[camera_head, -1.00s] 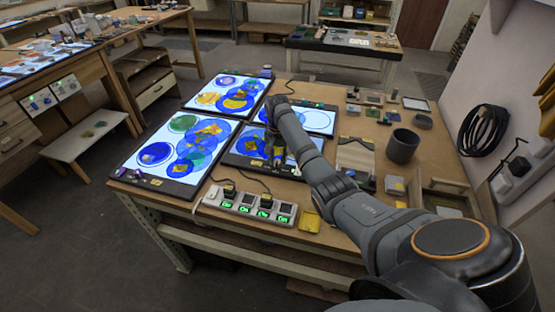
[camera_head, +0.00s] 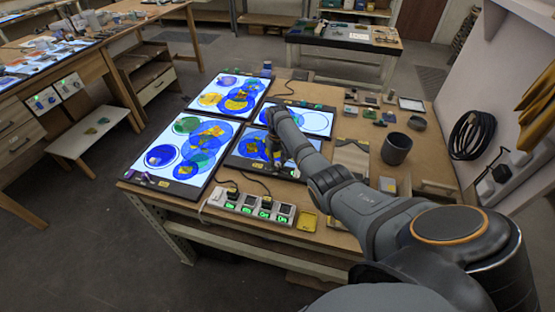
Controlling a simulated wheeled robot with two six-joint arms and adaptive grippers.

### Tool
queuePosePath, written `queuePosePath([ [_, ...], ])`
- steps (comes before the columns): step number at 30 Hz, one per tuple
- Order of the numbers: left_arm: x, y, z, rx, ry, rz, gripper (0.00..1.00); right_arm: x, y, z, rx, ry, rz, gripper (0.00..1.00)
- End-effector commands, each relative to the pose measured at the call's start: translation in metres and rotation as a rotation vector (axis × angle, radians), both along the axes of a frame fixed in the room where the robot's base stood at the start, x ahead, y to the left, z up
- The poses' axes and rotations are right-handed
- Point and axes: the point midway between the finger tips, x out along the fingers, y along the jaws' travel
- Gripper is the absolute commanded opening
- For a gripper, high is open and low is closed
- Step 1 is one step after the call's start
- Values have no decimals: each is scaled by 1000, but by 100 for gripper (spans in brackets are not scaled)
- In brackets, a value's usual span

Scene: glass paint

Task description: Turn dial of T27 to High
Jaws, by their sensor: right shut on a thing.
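Several lit light panels with blue, green and yellow glass lie on the workbench: front left (camera_head: 160,140), back left (camera_head: 228,82), front middle (camera_head: 243,136) and back right (camera_head: 325,108). Small labels and knobs sit along their edges, but I cannot read which is T27 or any dial setting. My right gripper (camera_head: 275,158) points down over the right part of the front middle panel. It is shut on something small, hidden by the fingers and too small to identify. My left gripper is not in view.
A dark cup (camera_head: 396,149) and small parts stand on the right. A wall (camera_head: 510,90) closes the right side.

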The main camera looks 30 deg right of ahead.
Motion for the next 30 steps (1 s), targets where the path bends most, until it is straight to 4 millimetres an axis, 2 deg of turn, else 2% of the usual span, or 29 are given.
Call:
queuePosePath([
  [12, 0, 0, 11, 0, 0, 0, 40, 0, 0, 1, 0, -1, 222, 0],
  [30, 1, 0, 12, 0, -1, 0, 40, 1, 0, 0, 0, -2, 270, 0],
])
